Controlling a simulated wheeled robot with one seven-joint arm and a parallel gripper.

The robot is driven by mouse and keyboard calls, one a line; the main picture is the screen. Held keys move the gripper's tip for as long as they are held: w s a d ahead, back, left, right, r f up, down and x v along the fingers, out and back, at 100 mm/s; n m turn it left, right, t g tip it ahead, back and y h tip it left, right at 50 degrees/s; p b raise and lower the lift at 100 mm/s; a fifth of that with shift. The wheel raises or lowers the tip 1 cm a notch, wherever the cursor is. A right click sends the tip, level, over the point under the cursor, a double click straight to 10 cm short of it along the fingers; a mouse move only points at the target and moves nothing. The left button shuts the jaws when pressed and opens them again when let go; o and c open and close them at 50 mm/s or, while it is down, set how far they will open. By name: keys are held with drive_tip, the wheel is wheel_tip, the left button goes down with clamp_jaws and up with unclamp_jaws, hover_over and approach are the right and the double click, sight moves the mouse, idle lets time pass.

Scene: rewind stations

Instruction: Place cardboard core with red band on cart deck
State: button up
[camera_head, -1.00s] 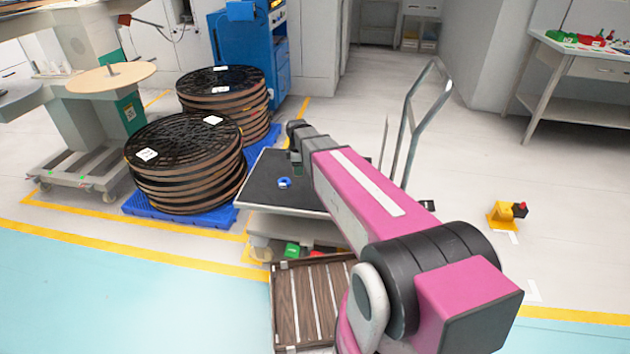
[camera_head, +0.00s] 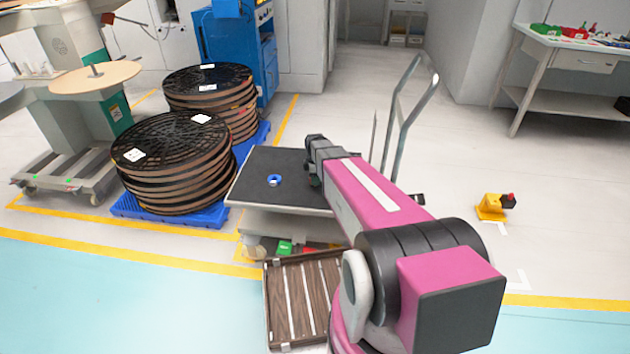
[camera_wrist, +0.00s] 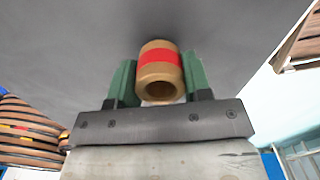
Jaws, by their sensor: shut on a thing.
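The cardboard core with the red band (camera_wrist: 160,58) shows in the wrist view between the two green fingers of my gripper (camera_wrist: 160,80). My gripper is shut on it, and its open end faces the camera. A dark grey surface fills the view behind it; I cannot tell whether the core touches it. In the head view my arm reaches over the cart deck (camera_head: 245,190), a dark flat top with a light edge. There my gripper (camera_head: 313,175) is over the deck's right part, and the core is hidden by my arm.
A small blue ring (camera_head: 274,180) lies on the deck, left of my gripper. The cart's metal handle (camera_head: 398,120) rises behind it. Stacked reels (camera_head: 170,165) stand to the left on blue pallets. A slatted wooden crate (camera_head: 300,300) stands in front of the cart.

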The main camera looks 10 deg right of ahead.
drive_tip(key=shift+f, duration=0.7)
drive_tip(key=o, duration=0.9)
drive_tip(key=shift+f, duration=0.15)
wheel_tip(320, 180, up, 12)
drive_tip(key=shift+s+m, duration=2.75)
drive_tip(key=shift+s, duration=0.8)
drive_tip(key=shift+s+m, duration=2.8)
drive_tip(key=shift+s, duration=0.75)
drive_tip(key=shift+s+m, duration=2.75)
drive_tip(key=shift+s, duration=0.8)
